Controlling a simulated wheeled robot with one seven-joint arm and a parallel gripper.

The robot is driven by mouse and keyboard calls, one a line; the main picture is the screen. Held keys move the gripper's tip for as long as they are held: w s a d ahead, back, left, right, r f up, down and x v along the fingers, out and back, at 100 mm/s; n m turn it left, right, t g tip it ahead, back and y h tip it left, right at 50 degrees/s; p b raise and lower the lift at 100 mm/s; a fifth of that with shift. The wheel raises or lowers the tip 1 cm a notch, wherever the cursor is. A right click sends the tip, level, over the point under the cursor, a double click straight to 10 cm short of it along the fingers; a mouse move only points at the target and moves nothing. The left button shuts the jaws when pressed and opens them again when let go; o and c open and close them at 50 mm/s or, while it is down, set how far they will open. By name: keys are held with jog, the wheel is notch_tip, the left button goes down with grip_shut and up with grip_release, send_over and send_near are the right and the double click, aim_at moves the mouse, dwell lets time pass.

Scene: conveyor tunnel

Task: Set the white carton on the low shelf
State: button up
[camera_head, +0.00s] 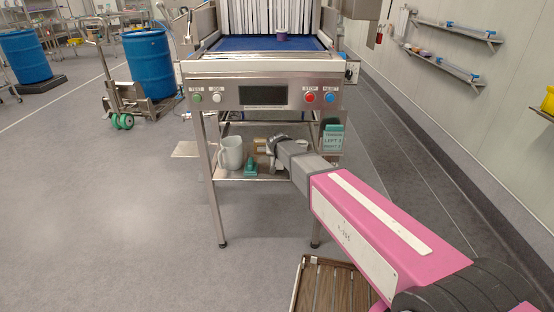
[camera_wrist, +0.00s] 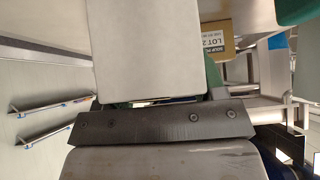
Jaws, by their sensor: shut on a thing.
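My gripper (camera_head: 272,146) reaches in at the low shelf (camera_head: 235,176) under the conveyor's control panel. In the wrist view, a pale, plain block fills the upper middle, beyond a dark bar with bolts. It appears to be the white carton (camera_wrist: 147,48), held by my gripper, with its far parts out of the frame. In the head view I cannot make out the carton clearly; my arm and gripper cover that spot. The jaw contact and any gap below the carton are hidden.
On the shelf stand a white jug (camera_head: 231,153), a green object (camera_head: 250,165) and a brown box, whose printed face shows in the wrist view (camera_wrist: 221,42). A slatted wooden platform (camera_head: 335,288) lies at the front.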

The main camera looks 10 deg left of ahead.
jog(key=shift+f, duration=1.4)
jog(key=shift+f, duration=0.15)
jog(key=o, duration=1.1)
jog(key=shift+o, duration=0.2)
jog(key=v, duration=1.2)
